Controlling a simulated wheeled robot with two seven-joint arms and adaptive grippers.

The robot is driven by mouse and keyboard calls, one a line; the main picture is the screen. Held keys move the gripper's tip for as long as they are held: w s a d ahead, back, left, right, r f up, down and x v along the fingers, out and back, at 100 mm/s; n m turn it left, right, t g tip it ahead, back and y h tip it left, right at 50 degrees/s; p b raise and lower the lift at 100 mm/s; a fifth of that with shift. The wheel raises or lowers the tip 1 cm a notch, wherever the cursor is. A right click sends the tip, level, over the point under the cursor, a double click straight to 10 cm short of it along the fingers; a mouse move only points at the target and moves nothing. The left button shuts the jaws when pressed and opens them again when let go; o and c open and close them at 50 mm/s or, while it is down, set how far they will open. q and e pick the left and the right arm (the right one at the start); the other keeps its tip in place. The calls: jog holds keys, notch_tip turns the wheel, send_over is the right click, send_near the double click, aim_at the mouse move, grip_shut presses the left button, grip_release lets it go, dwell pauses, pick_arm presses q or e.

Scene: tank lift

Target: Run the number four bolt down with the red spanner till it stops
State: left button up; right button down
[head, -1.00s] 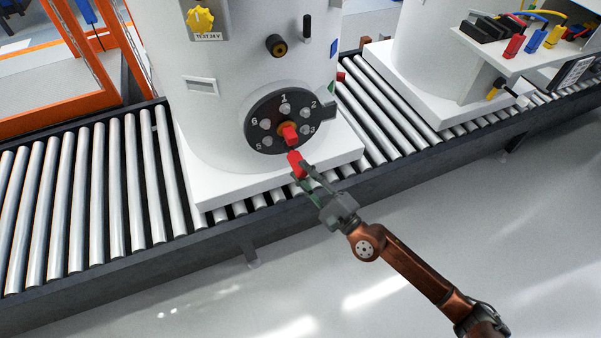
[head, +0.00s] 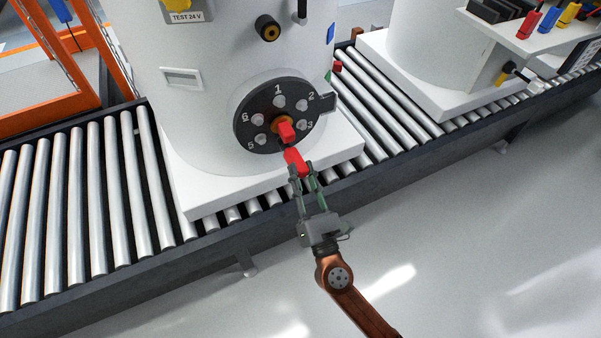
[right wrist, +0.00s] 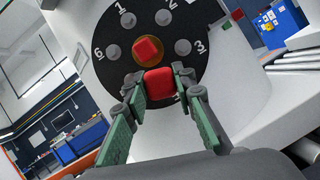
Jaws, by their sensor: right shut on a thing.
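The red spanner (head: 295,161) is in my right gripper (head: 306,180), which is shut on it. In the right wrist view the spanner's red body (right wrist: 158,84) sits between both fingers. Its far end is at the lower part of the black round flange (head: 270,147), where the number four place would be. Bolt four and its number are hidden behind the spanner and fingers; I cannot tell whether the spanner is seated on it. Bolts 1, 2, 3, 5 and 6 show around the flange. My left gripper is not in view.
A red square block (head: 286,131) on a brass-coloured hub stands out from the flange centre, close above the spanner. The white tank (head: 200,110) stands on a white base (head: 215,195) on the roller conveyor (head: 90,210). Open floor lies in front.

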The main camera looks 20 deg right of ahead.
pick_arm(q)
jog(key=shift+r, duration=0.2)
pick_arm(e)
jog(key=shift+s+r, duration=0.1)
jog(key=shift+s, duration=0.05)
